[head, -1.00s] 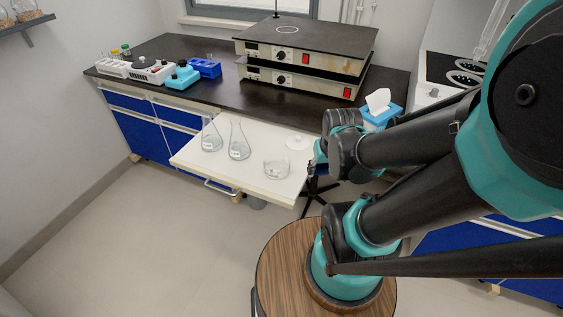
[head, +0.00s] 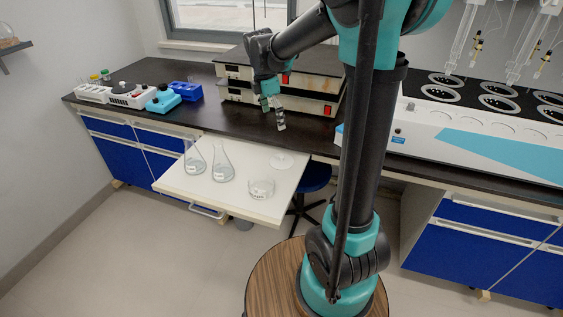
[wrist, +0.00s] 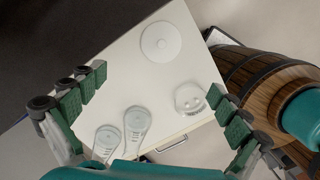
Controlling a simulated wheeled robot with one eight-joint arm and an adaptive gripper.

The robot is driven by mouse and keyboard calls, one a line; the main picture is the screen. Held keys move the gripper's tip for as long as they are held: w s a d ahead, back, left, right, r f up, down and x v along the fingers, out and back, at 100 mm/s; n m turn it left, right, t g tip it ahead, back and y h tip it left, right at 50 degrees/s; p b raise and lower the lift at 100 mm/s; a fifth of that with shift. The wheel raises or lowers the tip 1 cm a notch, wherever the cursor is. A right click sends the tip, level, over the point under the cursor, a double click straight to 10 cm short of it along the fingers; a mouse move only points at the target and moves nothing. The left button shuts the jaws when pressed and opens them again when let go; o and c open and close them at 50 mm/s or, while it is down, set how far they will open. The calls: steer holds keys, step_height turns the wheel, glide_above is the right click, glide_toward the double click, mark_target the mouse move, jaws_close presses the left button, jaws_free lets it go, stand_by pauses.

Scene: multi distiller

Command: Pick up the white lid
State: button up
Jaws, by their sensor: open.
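The white lid (head: 282,160) is a flat round disc lying on the white pull-out shelf (head: 235,201), near its back right corner. In the wrist view the lid (wrist: 160,41) shows at upper middle, with a small knob at its centre. My gripper (head: 272,112) is open and empty, above and behind the lid over the dark bench edge. In the wrist view its green-padded fingers (wrist: 162,102) stand wide apart at left and right. Nothing lies between the pads at their height; the shelf is below.
A short glass dish (head: 261,189) stands in front of the lid. Two glass flasks, a left one (head: 195,160) and a right one (head: 222,166), stand further left. Hotplates (head: 300,98) sit on the bench behind. A blue stool (head: 315,177) is right of the shelf.

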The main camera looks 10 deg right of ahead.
mark_target(281, 156)
steer(key=f, duration=0.5)
steer(key=d+f, duration=0.1)
steer(key=f, duration=0.5)
steer(key=d+f, duration=0.1)
steer(key=f, duration=0.5)
steer(key=shift+w+d, duration=0.15)
steer(key=shift+d, duration=0.1)
steer(key=shift+r, duration=0.1)
steer(key=shift+c, duration=0.6)
steer(key=c, duration=1.5)
